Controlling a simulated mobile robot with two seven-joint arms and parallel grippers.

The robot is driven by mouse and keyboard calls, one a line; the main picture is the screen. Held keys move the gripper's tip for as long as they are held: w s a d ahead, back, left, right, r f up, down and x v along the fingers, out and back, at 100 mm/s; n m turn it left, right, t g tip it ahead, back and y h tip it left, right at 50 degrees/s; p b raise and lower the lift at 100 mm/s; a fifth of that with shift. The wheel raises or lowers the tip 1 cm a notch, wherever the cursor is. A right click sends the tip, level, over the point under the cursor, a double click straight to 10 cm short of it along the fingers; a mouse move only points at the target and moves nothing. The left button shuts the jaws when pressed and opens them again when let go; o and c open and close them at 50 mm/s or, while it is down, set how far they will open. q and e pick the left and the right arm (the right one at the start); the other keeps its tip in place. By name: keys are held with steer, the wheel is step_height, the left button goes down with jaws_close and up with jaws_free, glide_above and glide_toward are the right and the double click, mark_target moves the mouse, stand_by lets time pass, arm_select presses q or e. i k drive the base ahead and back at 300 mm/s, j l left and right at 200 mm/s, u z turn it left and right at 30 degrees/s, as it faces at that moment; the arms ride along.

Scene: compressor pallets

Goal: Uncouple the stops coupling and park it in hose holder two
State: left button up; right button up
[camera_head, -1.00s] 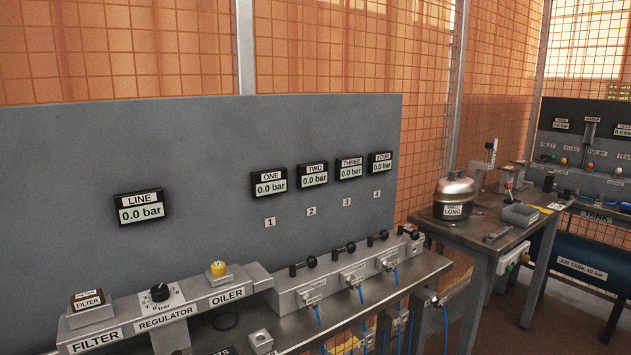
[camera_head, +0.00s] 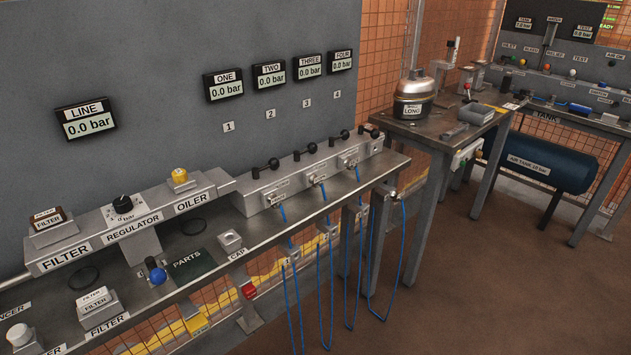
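Blue hoses run from small couplings plugged into the front of the grey outlet manifold (camera_head: 305,175). A near coupling (camera_head: 277,200), a middle coupling (camera_head: 319,180) and a far coupling (camera_head: 351,162) show; their small labels cannot be read, so I cannot tell which is the stops coupling. Small holders sit along the bench's front edge, among them a near holder (camera_head: 292,254) and one further right (camera_head: 328,233). Their numbers are unreadable. The hoses hang in loops below the edge. Neither gripper is in view.
The bench carries a filter (camera_head: 58,258), regulator (camera_head: 124,206), oiler (camera_head: 181,177) and parts mat (camera_head: 188,260). Gauges on the grey panel (camera_head: 180,50) read 0.0 bar. A side table (camera_head: 445,128) holds a silver vessel (camera_head: 415,97). Brown floor (camera_head: 480,290) is clear at the right.

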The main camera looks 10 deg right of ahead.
mark_target(317, 181)
steer(key=i+l+u, duration=0.25)
steer(key=l, duration=0.2)
steer(key=i+l+u, duration=0.1)
steer(key=l+u, duration=0.2)
steer(key=l, duration=0.15)
steer(key=i+l+u, duration=0.25)
steer(key=l, duration=0.25)
steer(key=l+u, duration=0.25)
steer(key=l, duration=0.25)
